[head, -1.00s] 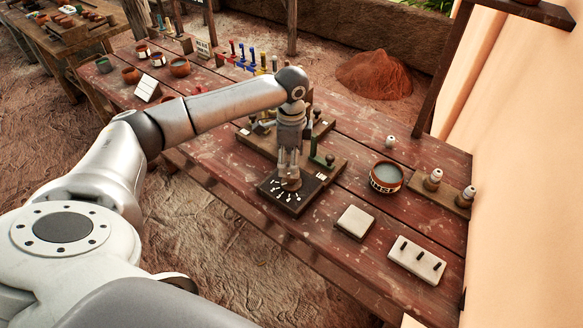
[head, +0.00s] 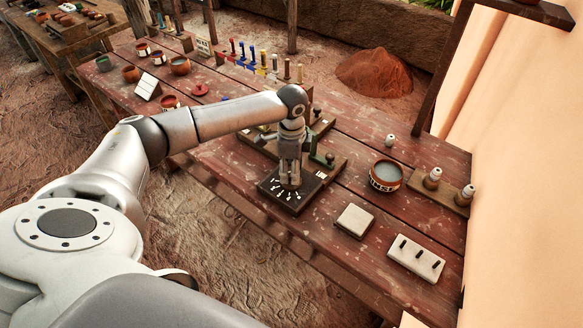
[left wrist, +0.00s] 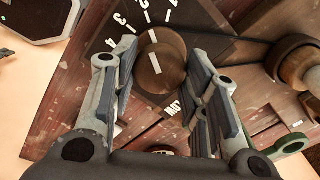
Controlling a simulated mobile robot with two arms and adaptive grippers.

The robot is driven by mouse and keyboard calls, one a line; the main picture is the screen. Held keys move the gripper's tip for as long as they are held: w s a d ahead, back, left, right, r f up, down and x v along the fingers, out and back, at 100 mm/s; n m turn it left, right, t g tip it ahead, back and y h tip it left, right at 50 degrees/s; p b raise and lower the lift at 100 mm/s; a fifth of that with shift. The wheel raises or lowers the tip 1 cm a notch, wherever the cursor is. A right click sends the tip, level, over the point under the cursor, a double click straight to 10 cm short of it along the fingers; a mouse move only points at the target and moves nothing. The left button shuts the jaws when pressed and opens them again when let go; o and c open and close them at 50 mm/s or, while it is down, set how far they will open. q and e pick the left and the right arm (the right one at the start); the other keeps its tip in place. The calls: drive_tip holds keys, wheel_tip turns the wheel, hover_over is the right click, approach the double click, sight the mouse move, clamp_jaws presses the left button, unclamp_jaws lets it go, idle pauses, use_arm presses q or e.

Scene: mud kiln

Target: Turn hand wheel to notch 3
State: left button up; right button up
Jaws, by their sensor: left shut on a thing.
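The hand wheel is a round brown wooden knob (left wrist: 160,66) with a white line on it, seen in the left wrist view. It sits on a dark dial plate (head: 277,200) with white marks, on the red plank table. Numerals 2, 3 and 4 and the word LOW show around it in the wrist view. My left gripper (head: 290,184) points down over the dial, with its fingers (left wrist: 160,56) on both sides of the knob, shut on it. My right gripper is out of view.
Behind the dial stands a wooden fixture with a dark green lever (head: 329,159). To the right are a bowl (head: 386,176), a pale square block (head: 354,221) and a pale slab with dark pegs (head: 416,258). Bare planks lie left of the dial.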

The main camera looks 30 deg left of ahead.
use_arm(q)
drive_tip(key=shift+r+n+p, duration=0.15)
drive_tip(key=shift+n+p, duration=0.15)
drive_tip(key=shift+p, duration=0.45)
drive_tip(key=n+p, duration=0.3)
drive_tip(key=p, duration=0.1)
drive_tip(key=shift+p, duration=0.3)
drive_tip(key=shift+n+p, duration=1)
drive_tip(key=shift+n, duration=0.1)
drive_tip(key=o, duration=1)
